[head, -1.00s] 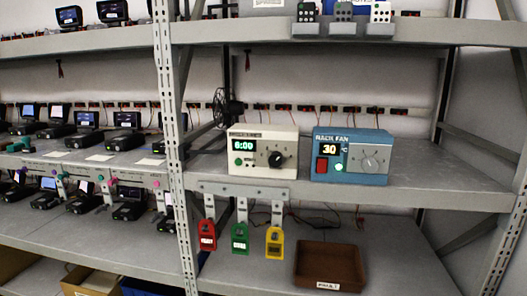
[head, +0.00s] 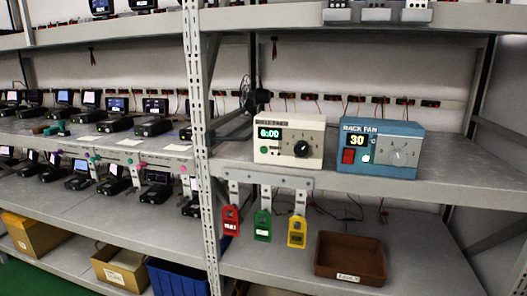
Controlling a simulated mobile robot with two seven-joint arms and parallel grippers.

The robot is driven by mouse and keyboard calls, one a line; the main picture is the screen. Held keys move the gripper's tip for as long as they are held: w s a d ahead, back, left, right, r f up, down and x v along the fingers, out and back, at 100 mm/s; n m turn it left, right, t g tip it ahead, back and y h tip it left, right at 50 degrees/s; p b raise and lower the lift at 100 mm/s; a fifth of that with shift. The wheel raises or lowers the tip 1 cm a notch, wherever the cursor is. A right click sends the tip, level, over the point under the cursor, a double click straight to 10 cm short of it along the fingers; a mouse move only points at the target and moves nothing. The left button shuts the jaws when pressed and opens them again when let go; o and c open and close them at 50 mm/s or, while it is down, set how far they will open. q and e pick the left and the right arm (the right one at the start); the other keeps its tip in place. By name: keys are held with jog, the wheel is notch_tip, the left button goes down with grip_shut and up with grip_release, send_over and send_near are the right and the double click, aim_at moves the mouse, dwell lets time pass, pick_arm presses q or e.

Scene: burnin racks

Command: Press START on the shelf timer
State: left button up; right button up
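The shelf timer (head: 289,141) is a cream box on the middle shelf, right of the grey upright post. Its green-lit display (head: 269,133) reads what looks like 6:00 or 8:00. A round green button (head: 265,150) sits below the display, and a black knob (head: 302,149) is on its right side. Any lettering by the button is too small to read. Neither of my grippers is in the head view.
A blue rack fan box (head: 379,150) stands right of the timer, its display showing 30. Red, green and yellow tags (head: 263,226) hang below the shelf edge. A brown tray (head: 350,258) is on the shelf below. Several devices fill the left shelves.

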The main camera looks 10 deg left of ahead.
pick_arm(q)
grip_shut()
dwell(0.4)
dwell(1.1)
